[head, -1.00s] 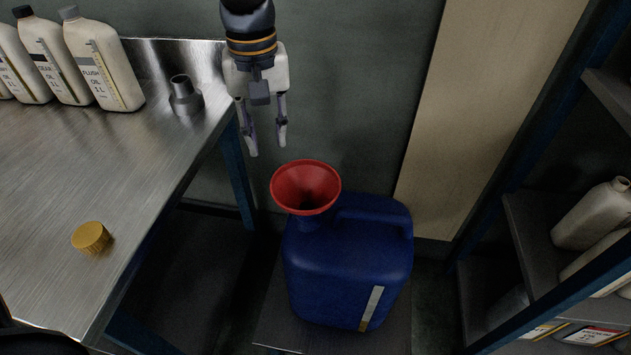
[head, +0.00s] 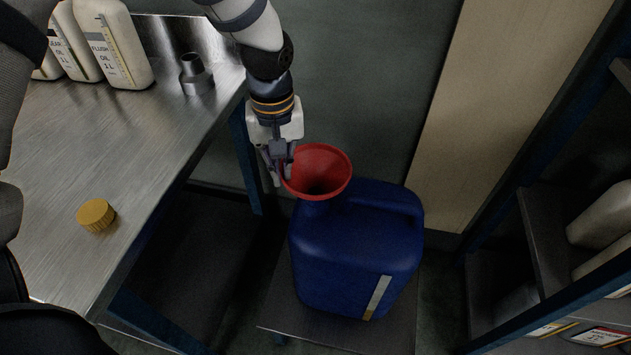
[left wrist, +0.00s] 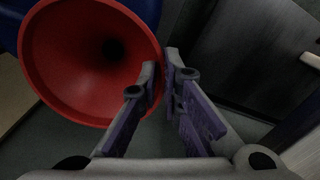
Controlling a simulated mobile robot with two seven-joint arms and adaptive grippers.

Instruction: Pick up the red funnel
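The red funnel (head: 322,177) stands upright, wide mouth up, on top of the blue jug (head: 355,262); its spout is hidden. My left gripper (head: 277,172) is at the left side of the funnel's mouth, pointing down. In the left wrist view, the funnel (left wrist: 85,60) fills the upper left, and the two fingertips (left wrist: 162,72) are close together with the funnel's rim between them. The left finger overlaps the inside of the mouth and the other is outside it. My right gripper is not in view.
A metal table (head: 130,145) on the left holds a yellow cap (head: 96,215), a grey metal spout (head: 195,74) and white oil bottles (head: 113,43). The jug stands on a low dark platform (head: 283,318). A shelf (head: 545,240) with bottles is on the right; a wall is behind.

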